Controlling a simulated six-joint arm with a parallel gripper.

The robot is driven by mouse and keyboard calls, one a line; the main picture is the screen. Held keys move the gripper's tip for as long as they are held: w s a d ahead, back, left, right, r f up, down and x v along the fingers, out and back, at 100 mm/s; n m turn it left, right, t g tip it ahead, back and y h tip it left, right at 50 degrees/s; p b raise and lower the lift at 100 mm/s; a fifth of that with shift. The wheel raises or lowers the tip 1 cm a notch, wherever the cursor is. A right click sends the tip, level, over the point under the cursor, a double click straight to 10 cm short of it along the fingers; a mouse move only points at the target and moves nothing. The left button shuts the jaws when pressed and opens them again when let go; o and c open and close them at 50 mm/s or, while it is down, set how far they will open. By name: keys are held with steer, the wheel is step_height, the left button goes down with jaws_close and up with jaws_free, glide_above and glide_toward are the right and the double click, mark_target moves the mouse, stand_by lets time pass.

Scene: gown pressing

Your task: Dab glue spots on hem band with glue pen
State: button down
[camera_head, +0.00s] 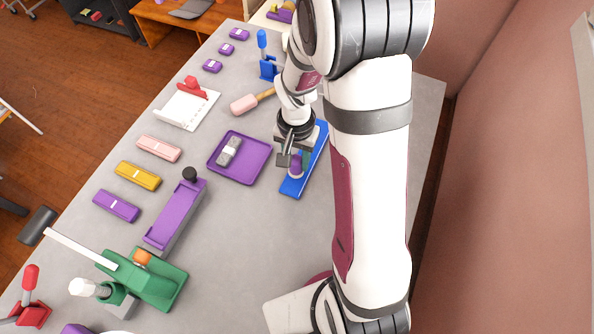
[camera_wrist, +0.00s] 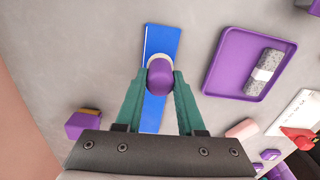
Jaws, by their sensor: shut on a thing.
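My gripper (camera_wrist: 160,80) is shut on a purple, rounded piece (camera_wrist: 160,77), which looks like the glue pen, with a pale rim at its far end. The pen also shows in the head view (camera_head: 296,166), partly hidden by my gripper (camera_head: 297,158). It is over a long flat blue strip (camera_head: 291,187), which looks like the hem band or its board. The strip lies on the grey table and runs under the pen in the wrist view (camera_wrist: 163,42). I cannot tell whether the pen's tip touches it. No glue spots can be made out.
A purple tray (camera_head: 216,158) with a grey banded roll (camera_head: 229,150) lies left of the strip. A purple block (camera_wrist: 84,124) is near my gripper.

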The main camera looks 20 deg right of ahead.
steer(key=shift+s+a, duration=0.6)
steer(key=shift+s, duration=0.05)
steer(key=shift+f, duration=0.1)
steer(key=shift+f, duration=1)
steer(key=shift+r, duration=1.1)
